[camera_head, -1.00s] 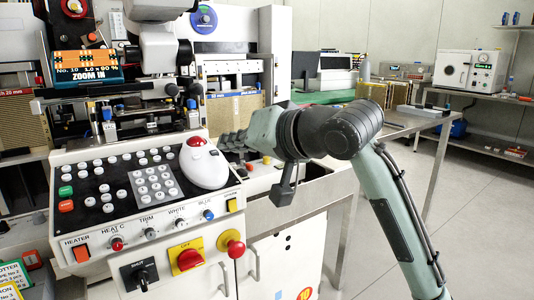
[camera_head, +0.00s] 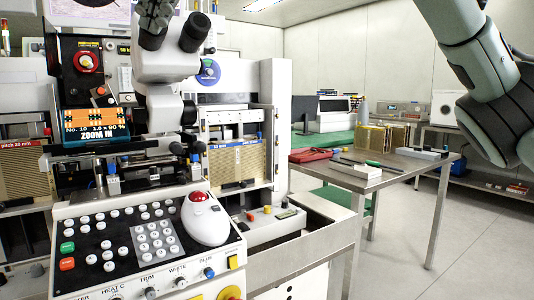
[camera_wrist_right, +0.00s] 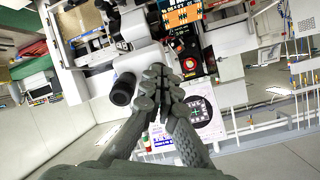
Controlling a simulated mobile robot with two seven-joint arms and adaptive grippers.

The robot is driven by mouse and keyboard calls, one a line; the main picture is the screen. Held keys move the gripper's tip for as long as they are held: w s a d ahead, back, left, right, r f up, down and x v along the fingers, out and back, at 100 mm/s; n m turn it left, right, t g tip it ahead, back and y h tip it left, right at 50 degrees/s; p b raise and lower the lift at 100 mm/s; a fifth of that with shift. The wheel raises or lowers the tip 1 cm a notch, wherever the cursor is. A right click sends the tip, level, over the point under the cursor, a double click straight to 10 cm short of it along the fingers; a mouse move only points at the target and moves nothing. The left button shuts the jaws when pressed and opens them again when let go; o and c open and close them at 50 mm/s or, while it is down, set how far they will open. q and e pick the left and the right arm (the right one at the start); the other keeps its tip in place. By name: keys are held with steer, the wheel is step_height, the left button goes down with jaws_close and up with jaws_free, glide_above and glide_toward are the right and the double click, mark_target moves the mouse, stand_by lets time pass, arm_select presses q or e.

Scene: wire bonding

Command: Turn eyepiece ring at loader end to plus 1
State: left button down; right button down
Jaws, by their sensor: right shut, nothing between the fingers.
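The white microscope head (camera_head: 165,62) stands at the upper left of the head view. One dark eyepiece (camera_head: 194,32) points out at its right; it also shows in the right wrist view (camera_wrist_right: 123,90), just left of my fingers. No ring marks are readable. My left gripper is out of view.
The keypad console (camera_head: 120,232) with a white mouse-like control (camera_head: 205,222) lies below the microscope. The screen (camera_head: 95,124) reading ZOOM IN is at the left. My right arm fills the upper right. A steel table (camera_head: 375,178) stands to the right, with open floor beyond.

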steer(key=shift+x, duration=2.45)
steer(key=shift+w+r+p, duration=0.15)
steer(key=shift+r+p, duration=0.15)
steer(key=shift+r, duration=0.05)
steer(key=shift+f+b, duration=0.35)
steer(key=shift+b, duration=0.05)
glide_toward(149, 34)
steer(key=shift+w+a+f, duration=0.15)
steer(key=shift+a+f, duration=0.1)
steer(key=shift+f, duration=0.3)
steer(key=shift+w+a+f, duration=0.2)
steer(key=shift+a+f, duration=0.1)
steer(key=shift+f, duration=0.25)
